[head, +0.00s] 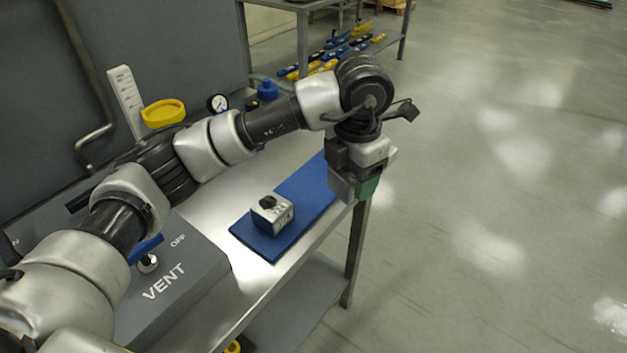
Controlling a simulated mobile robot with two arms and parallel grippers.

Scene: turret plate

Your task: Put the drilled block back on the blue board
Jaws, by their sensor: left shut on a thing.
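The blue board (315,190) lies along the right side of the metal bench. A small silver block with a black knob on top (272,214) stands on its near half. My left gripper (354,190) hangs pointing down at the board's far right edge in the picture, by the bench edge. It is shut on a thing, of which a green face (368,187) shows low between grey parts. No drilled holes can be made out on it, so I cannot tell if it is the drilled block. My right gripper is not in view.
A grey VENT box (180,285) stands at the bench's near left. A yellow cup (164,112), a gauge (217,103) and a blue knobbed item (268,90) stand behind my arm. A second bench (302,40) is at the back. Open floor lies right.

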